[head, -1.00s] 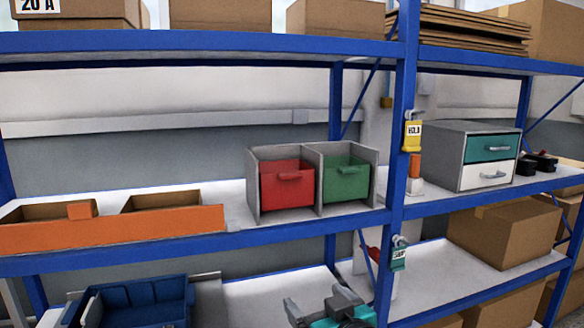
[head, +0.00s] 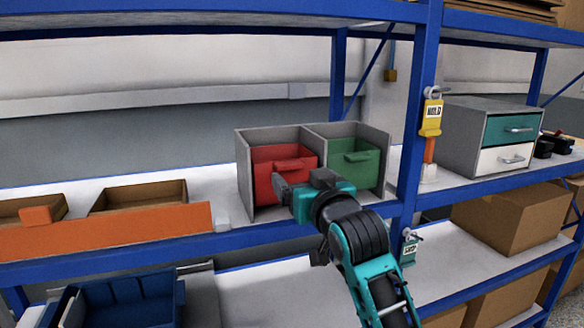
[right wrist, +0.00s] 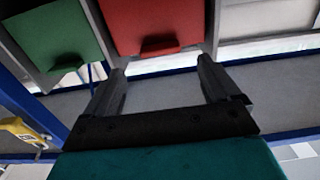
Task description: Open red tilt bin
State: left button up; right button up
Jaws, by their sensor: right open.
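The red tilt bin (head: 263,169) sits in the left bay of a grey two-bay holder (head: 245,170) on the middle shelf. Its front is upright, with a red handle bar near the top. My right gripper (head: 298,184) is in front of the red bin's lower right part and hides some of it. In the right wrist view the two fingers (right wrist: 163,80) are spread apart with nothing between them. The red bin's handle (right wrist: 160,47) shows just beyond the fingertips, apart from them. My left gripper is not in view.
A green bin (head: 352,170) fills the right bay. A blue rack post (head: 416,110) with a yellow tag (head: 432,116) stands to the right. An orange-fronted tray (head: 110,232) is at left. A grey drawer unit (head: 470,140) stands beyond the post.

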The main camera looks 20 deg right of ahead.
aim_at(291, 168)
jog(key=w, duration=0.5)
jog(key=shift+w+a, duration=0.1)
jog(key=shift+w, duration=0.6)
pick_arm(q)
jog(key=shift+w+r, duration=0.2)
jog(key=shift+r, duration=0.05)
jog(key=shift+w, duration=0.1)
pick_arm(e)
jog(key=c, duration=1.5)
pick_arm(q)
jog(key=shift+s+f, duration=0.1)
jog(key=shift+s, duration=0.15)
